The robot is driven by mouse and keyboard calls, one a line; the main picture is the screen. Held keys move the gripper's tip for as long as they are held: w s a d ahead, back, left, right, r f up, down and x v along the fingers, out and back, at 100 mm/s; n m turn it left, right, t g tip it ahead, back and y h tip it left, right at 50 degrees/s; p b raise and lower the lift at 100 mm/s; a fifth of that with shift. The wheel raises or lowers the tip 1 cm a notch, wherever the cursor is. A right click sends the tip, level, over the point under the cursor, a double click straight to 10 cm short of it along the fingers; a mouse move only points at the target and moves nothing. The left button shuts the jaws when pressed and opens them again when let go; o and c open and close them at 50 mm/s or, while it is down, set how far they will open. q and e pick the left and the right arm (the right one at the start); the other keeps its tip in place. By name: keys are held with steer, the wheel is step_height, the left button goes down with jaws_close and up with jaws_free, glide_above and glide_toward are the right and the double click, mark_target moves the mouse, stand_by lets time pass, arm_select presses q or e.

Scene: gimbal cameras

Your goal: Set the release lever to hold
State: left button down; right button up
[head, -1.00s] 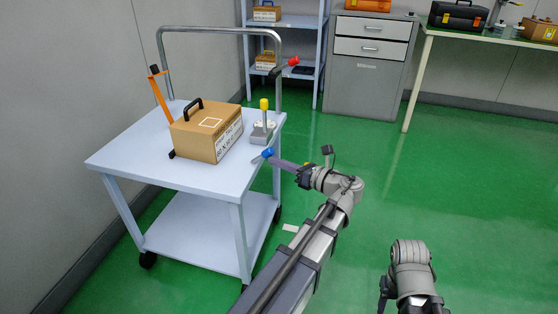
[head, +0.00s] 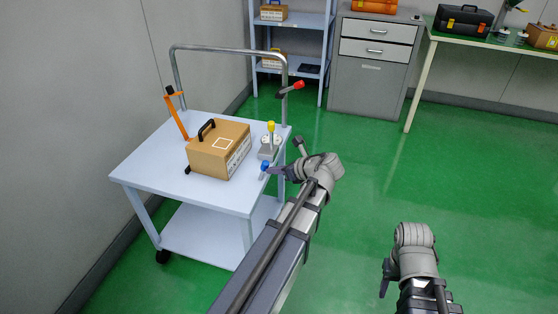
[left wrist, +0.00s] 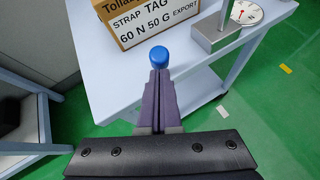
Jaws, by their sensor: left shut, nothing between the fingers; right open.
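A lever with a blue knob (head: 265,165) stands at the right edge of the pale blue cart (head: 150,176). Its short grey stem looks close to upright. My left gripper (head: 274,169) is shut and empty, with its purple fingers pointing at the knob from the right. In the left wrist view the blue knob (left wrist: 159,56) sits just at the fingertips (left wrist: 159,74); I cannot tell if they touch. No label or hold mark for the lever is readable.
The cart carries a cardboard box (head: 219,152), an orange lever (head: 177,115), and a grey stand with a yellow knob (head: 271,127). A red-knobbed lever (head: 297,85) is on the cart's handle post. Green floor to the right is clear.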

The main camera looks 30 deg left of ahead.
arm_select(q)
steer(key=a+r+h+p, duration=0.1)
steer(key=p, duration=0.1)
steer(key=shift+s+a+r+h+p, duration=0.2)
steer(key=shift+h+p, duration=0.1)
steer(key=shift+h, duration=0.1)
steer(key=shift+a, duration=0.35)
arm_select(e)
step_height(320, 180, up, 4)
steer(key=shift+r, duration=0.1)
arm_select(q)
steer(key=shift+a, duration=0.2)
steer(key=shift+s+d, duration=0.1)
